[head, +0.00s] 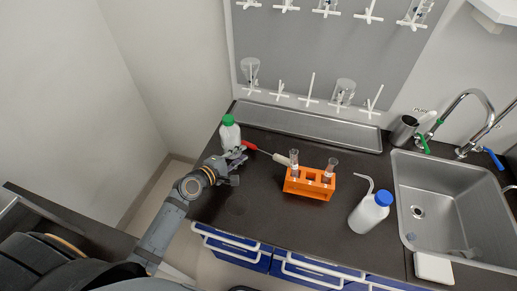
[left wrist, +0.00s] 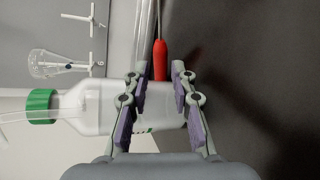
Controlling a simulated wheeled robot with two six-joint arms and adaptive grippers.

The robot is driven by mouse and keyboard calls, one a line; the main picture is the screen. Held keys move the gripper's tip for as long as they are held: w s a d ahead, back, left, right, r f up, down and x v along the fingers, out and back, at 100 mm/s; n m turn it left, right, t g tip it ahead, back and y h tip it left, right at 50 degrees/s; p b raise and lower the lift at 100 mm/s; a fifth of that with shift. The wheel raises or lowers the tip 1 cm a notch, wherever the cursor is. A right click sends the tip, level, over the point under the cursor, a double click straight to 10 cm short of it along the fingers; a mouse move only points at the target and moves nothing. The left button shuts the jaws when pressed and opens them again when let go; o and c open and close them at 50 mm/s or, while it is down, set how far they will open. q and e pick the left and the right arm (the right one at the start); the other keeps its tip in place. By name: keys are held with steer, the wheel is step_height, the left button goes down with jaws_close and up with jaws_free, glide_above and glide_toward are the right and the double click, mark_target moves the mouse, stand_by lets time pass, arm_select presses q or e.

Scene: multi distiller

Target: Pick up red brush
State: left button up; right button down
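The red brush (head: 256,148) lies on the dark counter, its red handle toward the left and its pale bristle end (head: 281,159) near the orange rack. In the left wrist view its red handle (left wrist: 160,62) shows just beyond and between the fingertips. My left gripper (head: 238,160) is open beside the handle end, and its fingers (left wrist: 159,75) stand apart with nothing clearly gripped. A white bottle with a green cap (head: 228,133) stands right by the gripper; in the left wrist view the bottle (left wrist: 90,108) appears behind the fingers. My right gripper is not in view.
An orange rack (head: 311,184) with two glass tubes stands right of the brush. A blue-capped wash bottle (head: 368,213) stands farther right, before the sink (head: 455,200). A metal tray (head: 300,124) runs along the back wall. The counter's left front is clear.

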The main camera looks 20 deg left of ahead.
mark_target(251, 148)
arm_select(q)
steer(key=shift+w+d, duration=0.35)
steer(key=shift+w, duration=0.05)
steer(key=x, duration=0.4)
steer(key=shift+s+f, duration=0.1)
steer(key=shift+f, duration=0.1)
steer(key=shift+c, duration=0.3)
jaws_close()
arm_select(e)
steer(key=shift+w+a+r, duration=0.15)
steer(key=shift+w, duration=0.25)
steer(key=shift+w+a+r, duration=0.1)
steer(key=shift+w+a, duration=0.05)
steer(key=shift+w, duration=0.2)
